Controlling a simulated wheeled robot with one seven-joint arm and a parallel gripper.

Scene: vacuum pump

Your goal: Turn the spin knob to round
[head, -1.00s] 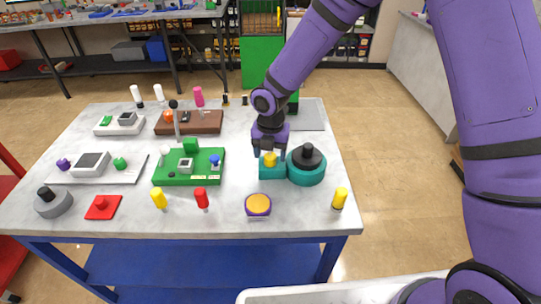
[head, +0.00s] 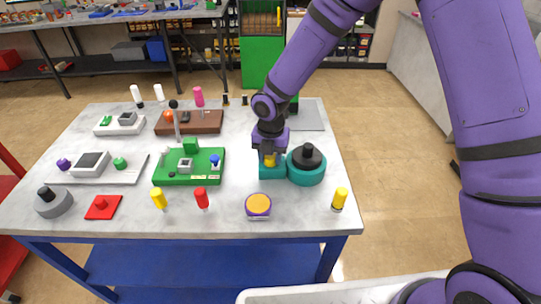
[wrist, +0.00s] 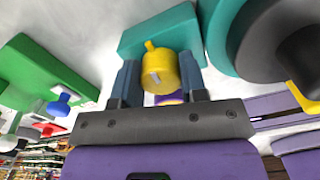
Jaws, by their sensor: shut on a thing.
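A yellow knob (head: 270,160) sits on a teal box (head: 270,173) on the table. In the wrist view the yellow knob (wrist: 163,72) has a small pointer tab at its upper edge and a pale mark on its face. My gripper (wrist: 160,68) has one finger on each side of the knob and is shut on it. In the head view my gripper (head: 270,158) reaches the knob from above and partly hides it. Any writing around the knob is not readable.
A round teal base with a black knob (head: 307,158) stands close on the right. A green panel (head: 190,177) with small controls is on the left. A purple and yellow button (head: 258,206) is in front. Yellow (head: 340,199) and red (head: 201,198) upright pieces stand near the table's front edge.

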